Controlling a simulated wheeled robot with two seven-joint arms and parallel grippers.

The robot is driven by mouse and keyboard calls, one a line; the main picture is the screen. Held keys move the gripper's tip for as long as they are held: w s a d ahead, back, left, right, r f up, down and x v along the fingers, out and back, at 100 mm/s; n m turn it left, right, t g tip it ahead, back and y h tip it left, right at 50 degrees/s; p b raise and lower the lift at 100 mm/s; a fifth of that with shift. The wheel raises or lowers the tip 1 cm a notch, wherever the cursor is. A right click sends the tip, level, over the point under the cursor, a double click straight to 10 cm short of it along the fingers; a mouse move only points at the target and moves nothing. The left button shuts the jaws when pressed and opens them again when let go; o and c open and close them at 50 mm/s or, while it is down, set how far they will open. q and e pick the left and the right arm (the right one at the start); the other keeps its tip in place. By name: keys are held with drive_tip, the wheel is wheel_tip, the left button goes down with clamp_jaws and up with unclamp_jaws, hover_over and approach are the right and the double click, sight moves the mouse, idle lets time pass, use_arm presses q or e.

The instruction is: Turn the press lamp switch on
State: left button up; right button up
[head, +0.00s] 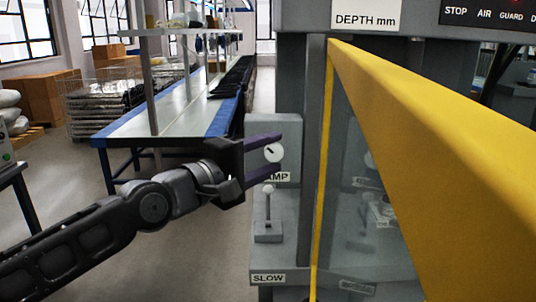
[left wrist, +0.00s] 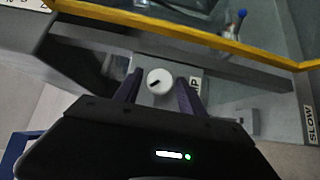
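The press lamp switch (head: 273,153) is a round white knob with a dark slanted mark, on the grey press front above a partly hidden label ending in "AMP" (head: 279,177). My left gripper (head: 264,155) is open, its two purple fingers reaching toward the knob, one above and one below it in the head view. In the left wrist view the knob (left wrist: 159,82) sits between the two fingers (left wrist: 158,88), with a visible gap at least on the right side. Whether either finger touches it I cannot tell. My right gripper is not in view.
A small lever (head: 268,208) stands below the knob, above a "SLOW" label (head: 268,278). A yellow-framed guard (head: 440,130) with a clear panel fills the right. A blue-edged bench (head: 165,118) stands behind my left arm.

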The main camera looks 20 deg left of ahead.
use_arm(q)
clamp_jaws()
idle(0.6)
drive_tip(key=m+g+p, duration=0.1)
drive_tip(key=m+g+y+p, duration=0.1)
drive_tip(key=shift+r+p, duration=0.3)
drive_tip(key=shift+p, duration=0.1)
drive_tip(key=m+g+y+p, duration=0.1)
drive_tip(key=p, duration=0.1)
drive_tip(key=m+g+y+p, duration=0.1)
drive_tip(key=m+g+p, duration=0.1)
drive_tip(key=shift+w+d+r+y+p, duration=0.1)
drive_tip(key=shift+r+y+p, duration=0.2)
drive_tip(key=shift+y+p, duration=0.1)
drive_tip(key=shift+d+m+g+y+p, duration=0.15)
drive_tip(key=shift+m+g+y+p, duration=0.75)
drive_tip(key=shift+y+p, duration=0.2)
drive_tip(key=shift+w+d+m+g+y+p, duration=0.1)
drive_tip(key=shift+m+g+y+p, duration=0.25)
drive_tip(key=shift+y, duration=0.2)
drive_tip(key=shift+w+d+m+g+y+p, duration=0.1)
drive_tip(key=shift+m+g+y+p, duration=0.1)
drive_tip(key=shift+m+g+y, duration=0.25)
drive_tip(key=shift+m+g+y+p, duration=0.3)
drive_tip(key=shift+y, duration=0.6)
